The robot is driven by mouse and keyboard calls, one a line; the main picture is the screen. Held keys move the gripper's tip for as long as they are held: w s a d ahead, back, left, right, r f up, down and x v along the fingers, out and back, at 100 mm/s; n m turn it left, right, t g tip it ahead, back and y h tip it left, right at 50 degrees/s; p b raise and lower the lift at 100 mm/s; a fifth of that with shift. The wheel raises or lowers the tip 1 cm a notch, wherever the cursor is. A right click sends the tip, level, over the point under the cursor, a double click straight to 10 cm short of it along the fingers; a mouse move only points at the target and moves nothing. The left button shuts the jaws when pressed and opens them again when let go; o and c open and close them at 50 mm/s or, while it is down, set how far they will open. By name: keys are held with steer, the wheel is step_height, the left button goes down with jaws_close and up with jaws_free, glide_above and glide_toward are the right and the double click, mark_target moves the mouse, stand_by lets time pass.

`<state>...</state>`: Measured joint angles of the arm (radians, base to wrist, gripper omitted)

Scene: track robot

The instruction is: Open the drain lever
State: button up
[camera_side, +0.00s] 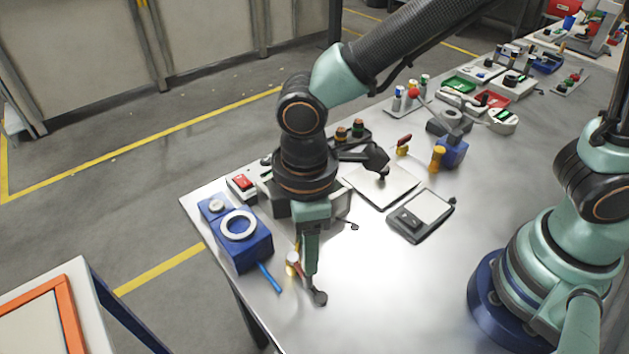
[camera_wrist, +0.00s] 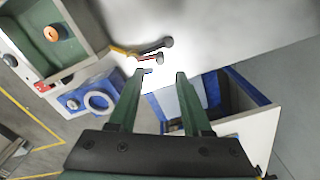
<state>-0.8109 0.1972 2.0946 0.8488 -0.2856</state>
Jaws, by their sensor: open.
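My gripper (camera_side: 311,272) points down over the front left part of the table, and its fingers overlap in the side view. In the wrist view my gripper (camera_wrist: 160,74) has two green fingers spread apart with nothing between them. A blue lever (camera_side: 269,277) sticks out beside a blue box with a white ring (camera_side: 244,247). No label shows which lever is the drain lever. The fingers partly hide this group in the side view.
A red-switch box (camera_side: 243,186) stands behind the blue box. A flat grey device (camera_side: 421,214) and a pale plate (camera_side: 382,186) lie to the right. Bare metal tabletop (camera_side: 390,290) is clear in front. The table's left edge is close by.

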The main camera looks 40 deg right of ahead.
step_height(320, 180, up, 6)
steer(key=shift+f, duration=0.25)
steer(key=w+d+r+m+t, duration=0.2)
steer(key=d+r+m, duration=0.2)
steer(key=d, duration=0.9)
steer(key=w+d+r+m+t, duration=0.2)
steer(key=d+m, duration=0.6)
steer(key=d, duration=0.5)
steer(key=shift+r+m+t, duration=0.3)
steer(key=shift+r+t, duration=0.5)
steer(key=shift+r, duration=0.15)
